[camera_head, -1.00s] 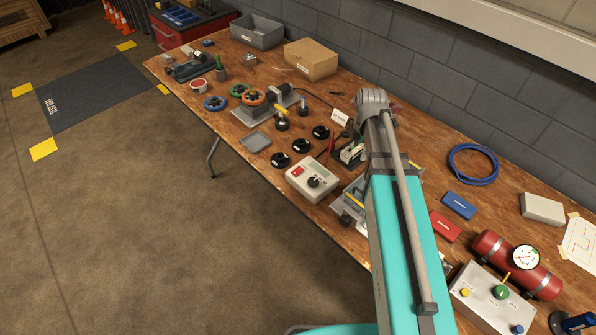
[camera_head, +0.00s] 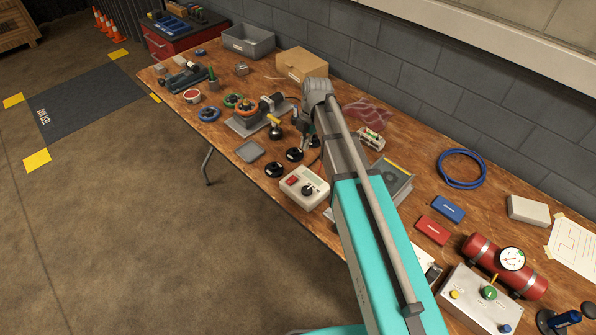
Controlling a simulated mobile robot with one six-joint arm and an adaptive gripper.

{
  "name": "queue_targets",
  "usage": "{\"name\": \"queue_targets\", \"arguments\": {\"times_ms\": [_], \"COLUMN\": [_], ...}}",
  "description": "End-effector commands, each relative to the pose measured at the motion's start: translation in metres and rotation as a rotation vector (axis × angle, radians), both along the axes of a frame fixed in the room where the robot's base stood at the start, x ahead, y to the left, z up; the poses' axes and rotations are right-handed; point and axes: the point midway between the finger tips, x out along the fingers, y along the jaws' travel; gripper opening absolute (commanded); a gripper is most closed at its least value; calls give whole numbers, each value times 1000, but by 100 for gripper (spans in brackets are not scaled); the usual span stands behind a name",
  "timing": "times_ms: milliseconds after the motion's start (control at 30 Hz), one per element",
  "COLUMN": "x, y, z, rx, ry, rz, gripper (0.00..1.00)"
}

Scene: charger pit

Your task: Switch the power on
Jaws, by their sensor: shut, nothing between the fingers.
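A white control box (camera_head: 300,188) with a black knob (camera_head: 308,190) and a red switch (camera_head: 292,181) sits near the table's front edge, left of my arm. The switch's position is too small to tell. My gripper (camera_head: 305,142) hangs below the arm's far end, behind the control box and among small black-knobbed parts. It is small and partly hidden by my arm; it is shut with nothing seen in it. A second white panel (camera_head: 478,300) with a green knob, a yellow button and a blue button stands at the front right.
Black knobs (camera_head: 275,169) stand just left of the control box. A red cylinder with a gauge (camera_head: 503,265) and a blue cable coil (camera_head: 461,168) are at right.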

Motion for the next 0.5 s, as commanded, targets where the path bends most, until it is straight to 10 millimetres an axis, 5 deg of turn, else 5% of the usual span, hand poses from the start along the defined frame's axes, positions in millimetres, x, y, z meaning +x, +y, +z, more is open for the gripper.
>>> {"name": "queue_targets", "arguments": {"times_ms": [500], "x": [0], "y": [9], "z": [2], "rx": [13], "ry": [9], "rz": [28], "gripper": [0]}}
